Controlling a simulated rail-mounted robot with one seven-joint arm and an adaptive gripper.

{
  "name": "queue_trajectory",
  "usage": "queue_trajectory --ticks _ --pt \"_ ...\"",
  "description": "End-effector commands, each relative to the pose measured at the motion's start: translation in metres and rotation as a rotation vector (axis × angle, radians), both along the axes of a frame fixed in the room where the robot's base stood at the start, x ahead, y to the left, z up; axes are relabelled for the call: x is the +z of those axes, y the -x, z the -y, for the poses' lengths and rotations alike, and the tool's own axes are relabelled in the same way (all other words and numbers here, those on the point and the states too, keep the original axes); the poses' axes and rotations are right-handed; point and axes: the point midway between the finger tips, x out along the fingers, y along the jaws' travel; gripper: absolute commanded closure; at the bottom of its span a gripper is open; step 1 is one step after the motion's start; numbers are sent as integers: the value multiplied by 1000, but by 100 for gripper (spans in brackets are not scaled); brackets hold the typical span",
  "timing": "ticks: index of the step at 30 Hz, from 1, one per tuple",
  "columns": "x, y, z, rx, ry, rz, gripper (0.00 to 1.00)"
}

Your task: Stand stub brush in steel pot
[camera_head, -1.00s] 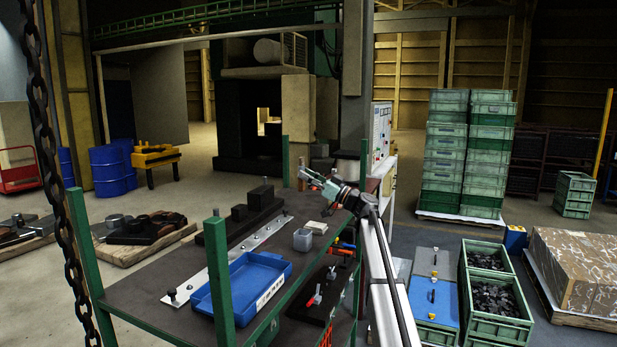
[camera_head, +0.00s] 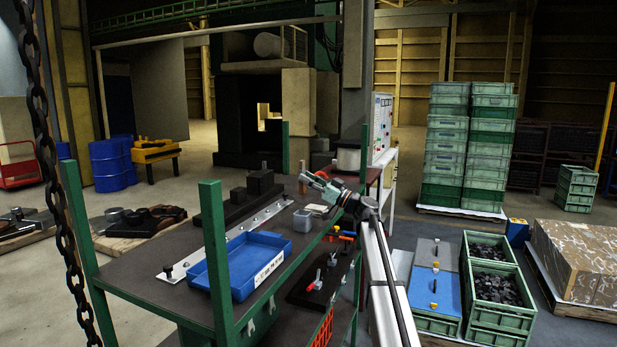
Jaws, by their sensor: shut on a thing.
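The steel pot (camera_head: 302,221) appears to be the small grey cup standing upright near the right edge of the dark bench top (camera_head: 150,245). My gripper (camera_head: 309,182) is raised above the bench, above the pot in the picture and apart from it. It is shut on a small dark thing (camera_head: 302,186) at its fingertips, which seems to be the stub brush. The brush is too small for its bristles or tilt to be made out. The inside of the pot is hard to see.
A blue tray (camera_head: 224,294) lies left of the pot. A pale strip with knobs (camera_head: 170,272) and black stepped blocks (camera_head: 250,193) lie behind it. A small pale block (camera_head: 318,209) sits beside the pot. Green posts (camera_head: 216,260) rise at the bench corners. Clamps (camera_head: 318,282) lie on a lower shelf.

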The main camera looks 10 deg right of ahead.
Motion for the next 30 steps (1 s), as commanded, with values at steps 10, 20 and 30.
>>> queue_trajectory --ticks 10,20,30 --pt "-24 0 0 0 -1 -1 100" --pt "-48 1 0 0 -1 -1 100" --pt "-74 0 0 0 -1 1 100"
